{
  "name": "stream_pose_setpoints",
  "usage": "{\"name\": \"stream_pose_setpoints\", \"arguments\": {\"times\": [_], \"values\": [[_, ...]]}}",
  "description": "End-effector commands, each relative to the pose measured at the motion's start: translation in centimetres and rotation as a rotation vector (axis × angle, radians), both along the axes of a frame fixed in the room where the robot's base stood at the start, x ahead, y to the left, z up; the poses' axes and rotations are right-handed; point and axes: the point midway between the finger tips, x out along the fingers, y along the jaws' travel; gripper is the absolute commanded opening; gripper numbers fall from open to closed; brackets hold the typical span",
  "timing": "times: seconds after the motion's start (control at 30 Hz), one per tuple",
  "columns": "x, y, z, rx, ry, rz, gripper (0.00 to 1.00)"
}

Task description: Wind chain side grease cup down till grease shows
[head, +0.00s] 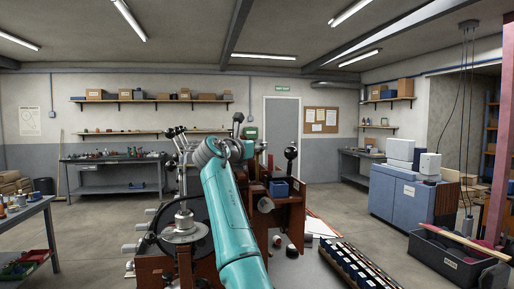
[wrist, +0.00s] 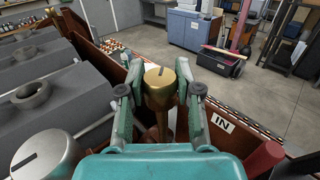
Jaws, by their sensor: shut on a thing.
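In the wrist view a brass grease cup (wrist: 160,88) with a dark slot across its round cap stands between the two fingers of my gripper (wrist: 160,93). The fingers are shut on its sides. No grease is visible around it; its lower part is partly hidden by the gripper. A silver slotted cap (wrist: 44,160) is at the lower left, apart from the fingers.
Grey housings with round openings (wrist: 32,92) stand left of the cup. A reddish-brown panel with an "IN" label (wrist: 222,123) and a red cylinder (wrist: 264,158) are at the right. A long tray of samples (head: 350,262) lies right of the machine. Open floor (head: 350,205) lies beyond.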

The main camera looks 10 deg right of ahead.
Motion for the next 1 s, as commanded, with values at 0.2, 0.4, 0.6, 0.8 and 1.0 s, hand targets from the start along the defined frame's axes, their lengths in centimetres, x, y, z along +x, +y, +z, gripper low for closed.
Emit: {"name": "stream_pose_setpoints", "arguments": {"times": [0.2,0.4,0.6,0.8,1.0], "values": [[0.01,0.01,0.05,-0.001,0.002,-0.082,0.0],[0.01,-0.02,0.04,-0.001,0.002,-0.136,0.0],[0.0,-0.01,-0.01,0.001,0.002,-0.166,0.0],[-0.01,-0.02,-0.11,0.001,0.002,-0.178,0.0],[0.0,-0.03,-0.13,0.001,0.002,-0.179,0.0]]}}
